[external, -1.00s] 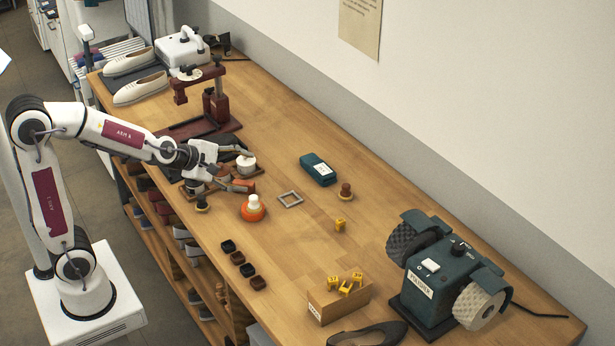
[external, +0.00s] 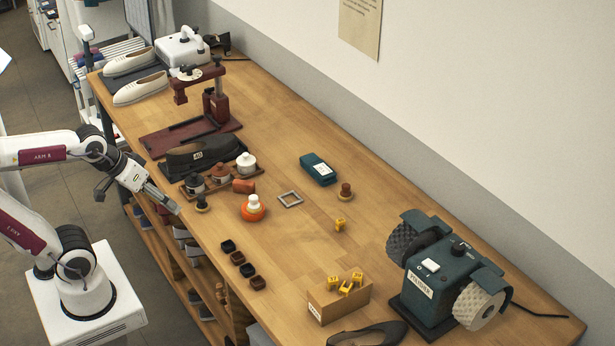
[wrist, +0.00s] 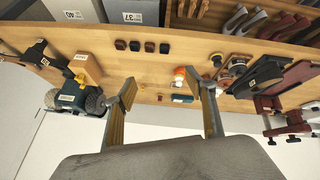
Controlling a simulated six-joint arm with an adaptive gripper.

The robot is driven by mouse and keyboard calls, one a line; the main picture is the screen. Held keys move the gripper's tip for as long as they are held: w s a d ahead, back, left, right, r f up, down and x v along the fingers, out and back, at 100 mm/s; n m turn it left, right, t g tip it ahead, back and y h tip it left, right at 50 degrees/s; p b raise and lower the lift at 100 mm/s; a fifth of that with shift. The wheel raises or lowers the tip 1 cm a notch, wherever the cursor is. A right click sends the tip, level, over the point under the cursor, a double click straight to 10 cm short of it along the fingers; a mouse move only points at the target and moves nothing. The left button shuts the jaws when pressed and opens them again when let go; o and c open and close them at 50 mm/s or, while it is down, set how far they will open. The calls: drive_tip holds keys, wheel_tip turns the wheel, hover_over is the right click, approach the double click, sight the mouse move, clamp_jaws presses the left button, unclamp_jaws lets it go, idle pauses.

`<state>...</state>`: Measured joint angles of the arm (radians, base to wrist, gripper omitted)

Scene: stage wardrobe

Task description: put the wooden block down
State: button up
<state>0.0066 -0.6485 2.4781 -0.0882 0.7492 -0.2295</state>
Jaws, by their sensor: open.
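My gripper (external: 170,204) is open and empty beyond the table's left edge in the external view. In the wrist view its two fingers (wrist: 164,98) stand wide apart with nothing between them. The clearest block-like wooden thing is a labelled wooden piece (external: 338,303) at the table's front. It has several yellow markers at its top and is well away from my gripper. It also shows at the left of the wrist view (wrist: 87,68). I cannot tell for certain that it is the wooden block named. No wooden block is in my gripper.
Jars (external: 220,174) stand on a wooden tray near a dark shoe (external: 203,155). A reddish-brown cylinder (external: 243,186) lies beside them. A green polisher (external: 432,285) stands at right.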

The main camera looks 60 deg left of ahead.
drive_tip(key=s+m, duration=0.1)
drive_tip(key=s+a+m, duration=0.1)
drive_tip(key=s, duration=0.1)
drive_tip(key=s+m, duration=0.1)
drive_tip(key=shift+s+a+f+g+y, duration=0.35)
drive_tip(key=shift+a+g+y, duration=0.05)
idle(0.9)
